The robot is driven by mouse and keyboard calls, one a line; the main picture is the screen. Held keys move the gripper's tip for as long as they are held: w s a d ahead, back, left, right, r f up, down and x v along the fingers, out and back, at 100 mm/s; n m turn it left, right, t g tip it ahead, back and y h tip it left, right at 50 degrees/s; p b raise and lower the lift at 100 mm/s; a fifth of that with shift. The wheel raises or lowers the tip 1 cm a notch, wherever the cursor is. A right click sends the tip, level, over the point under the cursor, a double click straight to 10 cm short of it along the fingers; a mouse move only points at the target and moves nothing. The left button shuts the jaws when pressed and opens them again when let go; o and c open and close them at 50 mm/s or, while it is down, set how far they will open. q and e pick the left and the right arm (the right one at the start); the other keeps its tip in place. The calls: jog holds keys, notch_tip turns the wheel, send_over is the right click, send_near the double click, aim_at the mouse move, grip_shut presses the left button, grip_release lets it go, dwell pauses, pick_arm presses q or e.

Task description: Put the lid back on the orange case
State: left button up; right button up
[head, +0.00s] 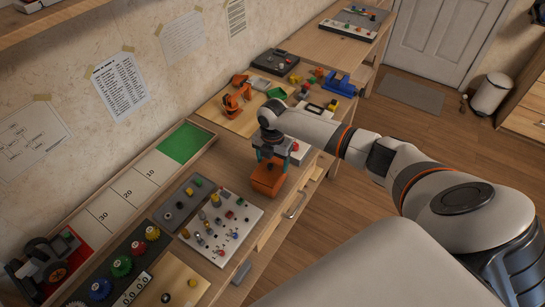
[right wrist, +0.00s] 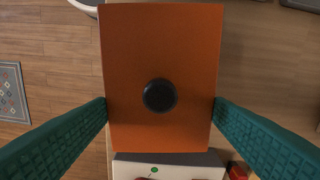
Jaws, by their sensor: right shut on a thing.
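My right gripper (head: 272,160) has its two teal fingers closed on opposite sides of an orange lid (head: 267,181), near the front edge of the workbench. In the right wrist view the lid (right wrist: 160,45) is a flat orange rectangle with a round black knob (right wrist: 160,95), between the fingertips of my right gripper (right wrist: 160,108). The lid hides what is under it, and I cannot tell whether the orange case is there or whether the lid is clear of the bench. My left gripper is not in view.
A white panel with pegs (head: 221,225) and a grey tray (head: 186,201) lie left of the lid. A white box with a red button (head: 298,150) stands just behind it. An orange toy arm (head: 236,97) stands farther back. Open floor lies to the right.

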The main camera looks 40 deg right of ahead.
jog(key=o, duration=1.1)
jog(key=shift+o, duration=0.2)
jog(key=shift+r, duration=0.15)
jog(key=shift+r+p, duration=3.4)
jog(key=shift+p, duration=0.15)
grip_shut()
